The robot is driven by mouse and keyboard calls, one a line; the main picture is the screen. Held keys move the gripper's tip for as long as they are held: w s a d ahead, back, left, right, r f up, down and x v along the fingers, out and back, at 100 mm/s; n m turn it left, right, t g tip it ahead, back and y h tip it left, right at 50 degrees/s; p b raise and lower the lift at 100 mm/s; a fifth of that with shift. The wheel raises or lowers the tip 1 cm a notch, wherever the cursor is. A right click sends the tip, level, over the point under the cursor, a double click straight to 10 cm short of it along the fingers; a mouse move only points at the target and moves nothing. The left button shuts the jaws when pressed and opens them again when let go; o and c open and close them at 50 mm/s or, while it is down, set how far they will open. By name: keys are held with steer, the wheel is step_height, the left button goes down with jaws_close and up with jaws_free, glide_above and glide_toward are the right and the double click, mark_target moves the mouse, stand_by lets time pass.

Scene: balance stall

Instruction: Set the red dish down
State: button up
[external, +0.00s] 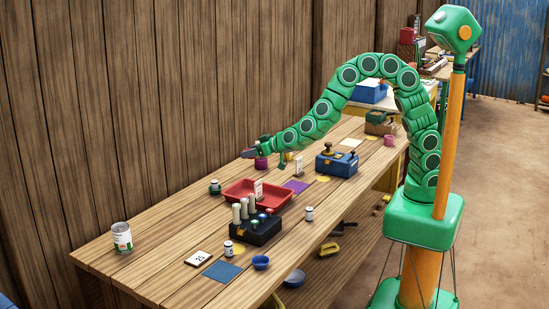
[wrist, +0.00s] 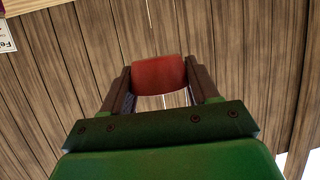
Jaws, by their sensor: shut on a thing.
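The red dish (wrist: 159,75) is between the two fingers of my gripper (wrist: 160,88) in the wrist view, held edge-on with wooden planks behind it.
A red tray (external: 238,200) with a small card stands below and in front of my gripper. A dark block with several pegs (external: 262,232), a blue scale (external: 337,164), a purple square (external: 296,187) and small jars crowd the middle.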

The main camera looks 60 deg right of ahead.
steer(key=s+a+n+y, duration=0.3)
steer(key=s+a+y, duration=0.1)
steer(key=s+a, duration=2.85)
step_height(320, 180, down, 8)
steer(key=shift+s+d+f+g, duration=0.2)
steer(key=shift+d+g, duration=0.1)
steer(key=shift+d, duration=0.15)
